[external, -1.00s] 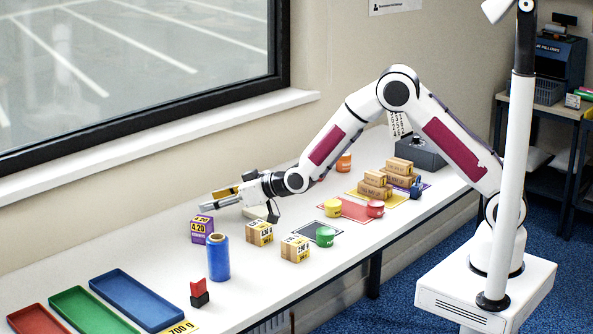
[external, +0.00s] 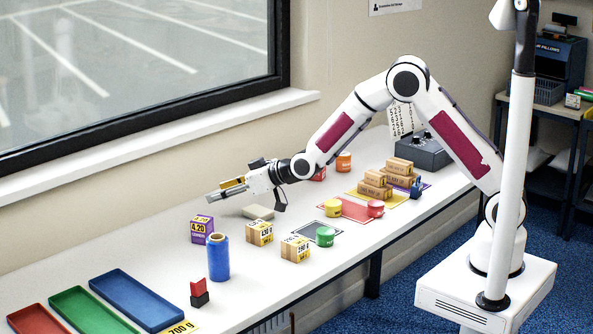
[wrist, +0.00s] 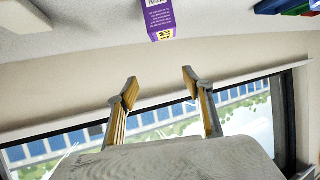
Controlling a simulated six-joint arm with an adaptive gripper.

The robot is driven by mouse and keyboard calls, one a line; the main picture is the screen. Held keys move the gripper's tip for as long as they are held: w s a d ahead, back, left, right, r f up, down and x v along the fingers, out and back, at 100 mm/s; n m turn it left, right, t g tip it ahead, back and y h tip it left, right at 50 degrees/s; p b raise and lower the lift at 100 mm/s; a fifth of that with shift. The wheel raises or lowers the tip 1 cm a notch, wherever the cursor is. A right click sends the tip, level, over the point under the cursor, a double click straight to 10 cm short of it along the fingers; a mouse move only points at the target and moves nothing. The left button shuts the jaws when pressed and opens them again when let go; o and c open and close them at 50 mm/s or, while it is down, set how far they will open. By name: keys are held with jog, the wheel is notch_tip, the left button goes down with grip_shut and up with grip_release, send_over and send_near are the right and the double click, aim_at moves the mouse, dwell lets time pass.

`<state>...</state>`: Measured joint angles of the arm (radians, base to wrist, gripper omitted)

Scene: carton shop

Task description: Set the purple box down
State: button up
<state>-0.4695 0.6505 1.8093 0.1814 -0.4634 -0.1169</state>
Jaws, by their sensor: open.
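The purple box (external: 202,229) stands on the white table, left of the two wooden cubes and behind the blue cylinder. In the wrist view the purple box (wrist: 158,18) shows at the top edge, beyond the fingertips and apart from them. My gripper (external: 212,197) is open and empty, raised above the table just behind and above the box. In the wrist view my gripper (wrist: 160,78) shows its two yellow-lined fingers spread apart with nothing between them.
A blue cylinder (external: 218,258) stands in front of the box. Wooden cubes (external: 260,233) (external: 295,249) are to its right. Blue (external: 136,300), green and red trays lie at the left. A pale flat block (external: 258,212) lies below the wrist. The window wall runs behind.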

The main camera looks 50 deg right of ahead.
jog(key=s+d+r+m+g+h, duration=0.1)
jog(key=s+d+r+g, duration=0.1)
jog(key=s+d+r, duration=0.65)
jog(key=s+d+r+m+g+h, duration=0.1)
jog(key=s+d+r, duration=0.4)
jog(key=s+d, duration=0.5)
jog(key=s+d+g+h, duration=0.1)
jog(key=s+d, duration=0.3)
jog(key=s, duration=0.5)
jog(key=s+d+f+m+g+h, duration=0.1)
jog(key=s+d, duration=0.4)
jog(key=s, duration=0.4)
jog(key=s+d+f+m+g, duration=0.1)
jog(key=s+d, duration=0.3)
jog(key=s, duration=0.5)
jog(key=shift+d+h, duration=0.3)
jog(key=shift+h, duration=0.1)
jog(key=shift+s, duration=0.1)
